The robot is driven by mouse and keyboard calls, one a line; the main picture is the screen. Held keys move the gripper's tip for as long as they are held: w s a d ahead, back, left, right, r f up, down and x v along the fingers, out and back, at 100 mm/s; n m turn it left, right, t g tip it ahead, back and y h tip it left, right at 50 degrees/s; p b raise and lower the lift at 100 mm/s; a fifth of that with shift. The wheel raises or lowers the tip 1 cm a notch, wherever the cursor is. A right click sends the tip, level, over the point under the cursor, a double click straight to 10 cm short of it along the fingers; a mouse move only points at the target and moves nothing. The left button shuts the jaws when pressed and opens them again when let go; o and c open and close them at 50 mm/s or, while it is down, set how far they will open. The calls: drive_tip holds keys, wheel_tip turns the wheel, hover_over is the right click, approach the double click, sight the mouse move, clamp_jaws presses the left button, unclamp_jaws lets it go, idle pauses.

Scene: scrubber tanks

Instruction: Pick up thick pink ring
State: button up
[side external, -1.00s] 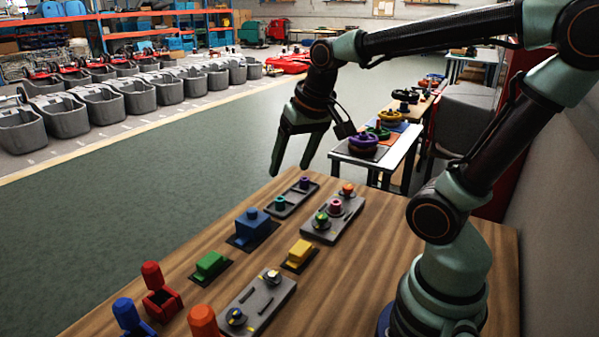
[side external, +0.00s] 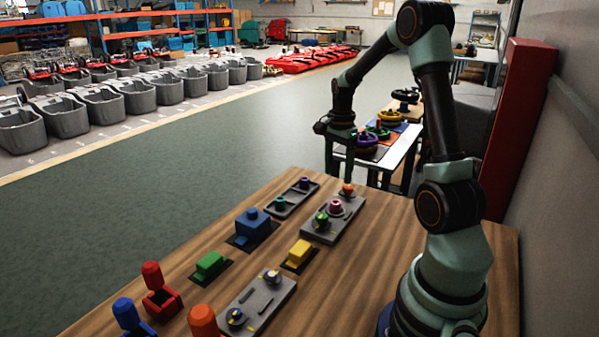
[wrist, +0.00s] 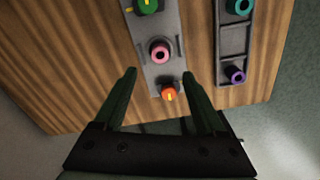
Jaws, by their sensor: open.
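The thick pink ring (side external: 335,206) sits on a grey board (side external: 318,237) on the wooden table, between a green piece (side external: 321,219) and an orange piece (side external: 347,189). In the wrist view the pink ring (wrist: 159,51) lies ahead of my gripper (wrist: 157,72), roughly centred between the fingers and beyond their tips. The orange piece (wrist: 169,95) shows between the fingers, nearer to me. My gripper (side external: 339,181) is open and empty above the far end of the board, fingers pointing down. In the side view the orange piece is close to one fingertip; contact cannot be told.
A second grey tray (side external: 292,200) with teal and purple pieces lies left of the board. Blue (side external: 252,225), green (side external: 209,264) and yellow (side external: 299,252) blocks stand nearer. Bare wood (side external: 400,235) lies right of the board. The table's far edge is close to my gripper.

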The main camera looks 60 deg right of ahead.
sight(336, 202)
wheel_tip(336, 202, down, 10)
drive_tip(key=shift+a+r, duration=0.1)
drive_tip(key=shift+r, duration=0.1)
clamp_jaws()
idle(0.4)
